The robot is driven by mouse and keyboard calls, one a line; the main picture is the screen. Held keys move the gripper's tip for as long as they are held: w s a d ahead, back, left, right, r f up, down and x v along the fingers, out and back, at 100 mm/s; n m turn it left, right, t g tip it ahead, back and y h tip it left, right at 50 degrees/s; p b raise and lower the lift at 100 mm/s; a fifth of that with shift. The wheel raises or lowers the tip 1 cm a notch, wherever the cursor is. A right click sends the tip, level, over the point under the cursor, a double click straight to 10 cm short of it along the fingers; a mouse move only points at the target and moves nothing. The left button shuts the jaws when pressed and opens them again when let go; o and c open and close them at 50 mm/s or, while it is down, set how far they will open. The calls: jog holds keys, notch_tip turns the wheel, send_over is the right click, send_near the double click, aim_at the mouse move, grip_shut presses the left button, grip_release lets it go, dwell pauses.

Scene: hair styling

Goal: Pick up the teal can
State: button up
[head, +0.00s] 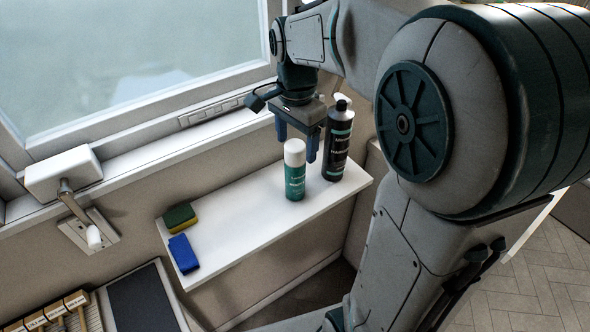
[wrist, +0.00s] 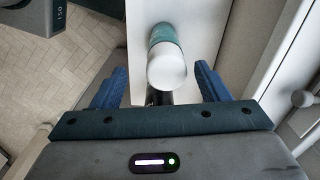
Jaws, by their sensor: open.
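The teal can (head: 295,181) with a white cap stands upright on the white shelf (head: 240,213). In the wrist view the can (wrist: 166,58) is seen from above, its white cap nearest the camera, in the space between and beyond the two blue fingers. My gripper (head: 297,150) is open and points down over the shelf, just behind the can in the head view. The gripper also shows in the wrist view (wrist: 160,86), with nothing held. I cannot tell whether either finger touches the can.
A black pump bottle (head: 338,143) stands right of the can, close to my gripper. A green and yellow sponge (head: 180,217) and a blue sponge (head: 184,254) lie at the shelf's left end. The middle of the shelf is clear. A window ledge (head: 150,168) runs behind.

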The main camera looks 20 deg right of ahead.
aim_at(295, 172)
jog(key=shift+w+f+p, duration=0.2)
jog(key=shift+f+p, duration=0.1)
jog(key=shift+f, duration=0.95)
jog(key=shift+w+f+p, duration=0.2)
jog(key=shift+f+p, duration=0.1)
jog(key=shift+f, duration=0.9)
jog(key=c, duration=1.5)
